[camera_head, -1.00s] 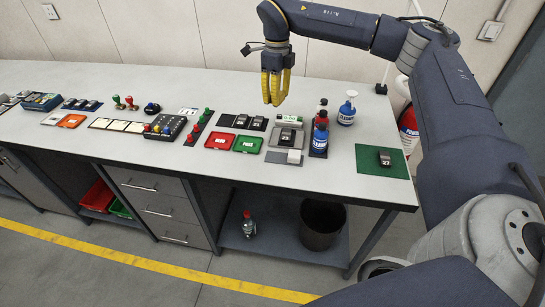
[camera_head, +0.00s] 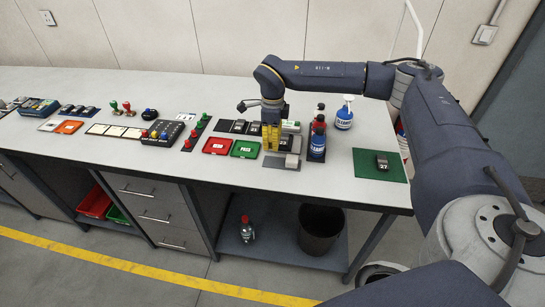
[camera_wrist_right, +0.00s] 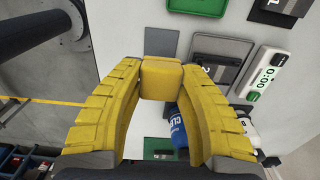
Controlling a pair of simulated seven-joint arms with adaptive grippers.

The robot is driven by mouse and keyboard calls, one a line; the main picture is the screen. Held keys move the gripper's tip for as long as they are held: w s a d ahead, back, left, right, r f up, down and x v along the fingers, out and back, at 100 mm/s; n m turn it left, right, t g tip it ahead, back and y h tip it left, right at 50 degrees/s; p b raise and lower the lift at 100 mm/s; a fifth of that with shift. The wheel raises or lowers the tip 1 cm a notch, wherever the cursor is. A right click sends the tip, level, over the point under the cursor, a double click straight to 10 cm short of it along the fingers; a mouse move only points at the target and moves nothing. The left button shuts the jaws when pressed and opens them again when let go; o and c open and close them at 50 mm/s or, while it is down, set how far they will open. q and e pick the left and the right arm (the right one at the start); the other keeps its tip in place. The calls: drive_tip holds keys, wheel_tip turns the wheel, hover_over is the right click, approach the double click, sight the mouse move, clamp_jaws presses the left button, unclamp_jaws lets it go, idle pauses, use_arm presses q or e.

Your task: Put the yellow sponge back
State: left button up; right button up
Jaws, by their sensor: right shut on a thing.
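My right gripper (camera_head: 270,148) points down over the bench, its yellow fingers just behind a grey mat (camera_head: 280,166). In the right wrist view its fingertips (camera_wrist_right: 160,78) are closed on the yellow sponge (camera_wrist_right: 161,72), a small block between them. The sponge cannot be told apart from the yellow fingers in the head view. A grey square (camera_wrist_right: 161,42) shows beside the sponge in the wrist view. I cannot tell whether the sponge touches anything below. My left gripper is not in view.
Cleaner bottles (camera_head: 317,146) stand close to the right of the gripper. Red (camera_head: 217,146) and green (camera_head: 245,149) trays lie to the left. A green mat (camera_head: 366,170) with a dark block is at right.

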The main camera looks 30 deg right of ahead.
sight(272, 161)
drive_tip(key=shift+f, duration=3.8)
drive_tip(key=shift+f, duration=0.15)
drive_tip(key=o, duration=1.2)
wheel_tip(272, 161, up, 12)
drive_tip(key=shift+r, duration=0.15)
